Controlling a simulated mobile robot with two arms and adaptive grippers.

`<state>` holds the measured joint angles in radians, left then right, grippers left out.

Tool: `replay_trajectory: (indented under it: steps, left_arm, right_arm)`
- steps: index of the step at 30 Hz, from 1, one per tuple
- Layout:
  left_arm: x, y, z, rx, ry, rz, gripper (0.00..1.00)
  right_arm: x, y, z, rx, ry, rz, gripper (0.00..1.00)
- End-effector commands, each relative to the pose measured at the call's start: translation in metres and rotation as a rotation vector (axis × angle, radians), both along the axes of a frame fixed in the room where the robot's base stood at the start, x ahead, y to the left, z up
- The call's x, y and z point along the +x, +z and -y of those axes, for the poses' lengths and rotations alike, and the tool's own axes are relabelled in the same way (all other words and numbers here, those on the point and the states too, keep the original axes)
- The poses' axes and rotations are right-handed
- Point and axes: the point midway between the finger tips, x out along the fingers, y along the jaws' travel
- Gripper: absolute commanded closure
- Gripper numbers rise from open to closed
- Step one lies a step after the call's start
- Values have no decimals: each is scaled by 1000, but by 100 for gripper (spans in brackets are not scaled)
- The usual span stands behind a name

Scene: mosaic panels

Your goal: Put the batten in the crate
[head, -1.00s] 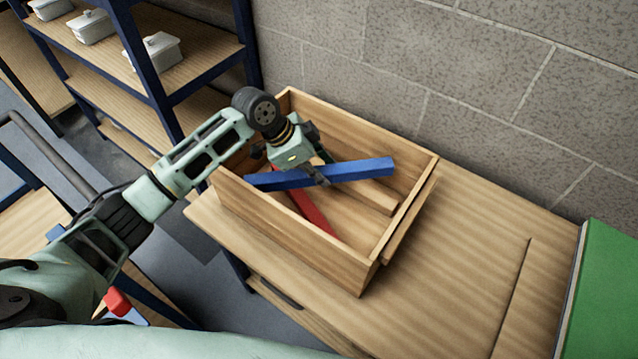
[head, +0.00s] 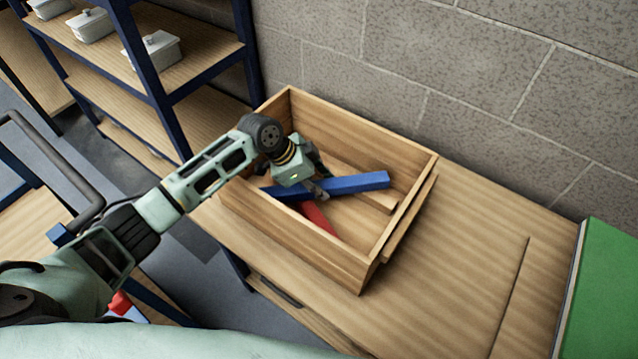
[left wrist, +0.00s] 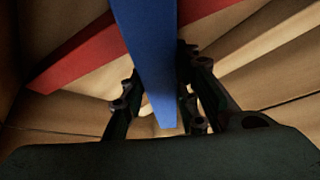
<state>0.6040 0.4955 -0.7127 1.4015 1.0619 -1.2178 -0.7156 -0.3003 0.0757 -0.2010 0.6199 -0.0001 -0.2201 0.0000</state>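The blue batten (head: 355,183) is inside the wooden crate (head: 310,253), lying across it and slightly tilted in the picture. My left gripper (head: 318,192) reaches down into the crate and is shut on the blue batten near its middle. In the left wrist view the blue batten (left wrist: 150,55) runs between the two fingers. I cannot tell whether the batten touches what lies beneath it. A red batten (head: 318,217) and a plain wooden batten (head: 372,198) lie lower in the crate. My right gripper is not in view.
The crate stands on a wooden bench (head: 465,250) against a grey block wall (head: 480,90). A green panel (head: 610,290) stands at the right. A blue-framed shelf (head: 200,75) with white lidded boxes is at the left. The bench right of the crate is clear.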

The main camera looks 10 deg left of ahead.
Motion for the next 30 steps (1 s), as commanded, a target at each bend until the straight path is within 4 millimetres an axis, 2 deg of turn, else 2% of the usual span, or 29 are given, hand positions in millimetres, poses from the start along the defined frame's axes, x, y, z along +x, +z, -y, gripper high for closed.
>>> replay_trajectory:
  steps: [1, 6, 14, 19, 30]
  left_arm:
    - [0, 0, 0, 0, 0, 0, 66]
    - [0, 0, 0, 1, 0, 0, 54]
    - [0, 1, 0, 1, 0, 0, 54]
    - [-1, 12, -5, 2, 0, 2, 54]
    - [-15, 79, -39, 1, 0, 3, 54]
  right_arm:
    - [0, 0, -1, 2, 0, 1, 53]
    - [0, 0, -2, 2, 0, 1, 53]
    - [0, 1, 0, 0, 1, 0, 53]
    - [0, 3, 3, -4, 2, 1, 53]
    - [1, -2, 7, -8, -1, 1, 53]
